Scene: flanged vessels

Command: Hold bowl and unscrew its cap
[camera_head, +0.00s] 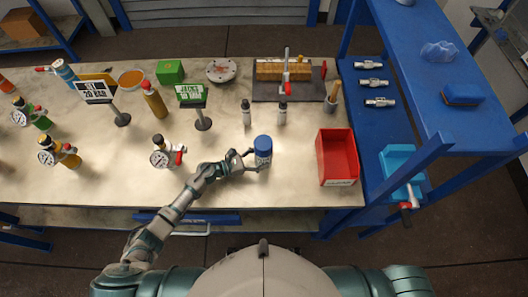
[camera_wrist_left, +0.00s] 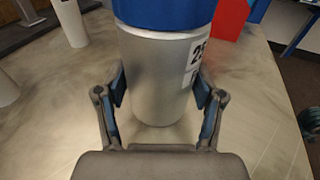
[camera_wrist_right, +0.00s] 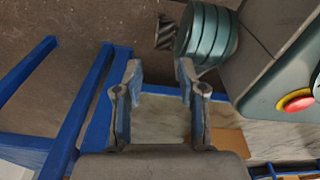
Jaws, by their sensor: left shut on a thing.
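The bowl is a grey-white cylinder (camera_wrist_left: 155,75) with a blue cap (camera_head: 263,142) on top and a label on its side. It stands upright near the front middle of the bench. My left gripper (camera_wrist_left: 160,92) is shut on its body below the cap, one finger on each side. The cap also fills the top of the left wrist view (camera_wrist_left: 165,12). My right gripper (camera_wrist_right: 159,72) is open and empty, away from the bowl. It shows only in the right wrist view, over the floor and blue frame bars.
A red bin (camera_head: 336,158) stands to the right of the bowl. A gauge fitting (camera_head: 163,155) is to the left. The bench around the bowl is clear.

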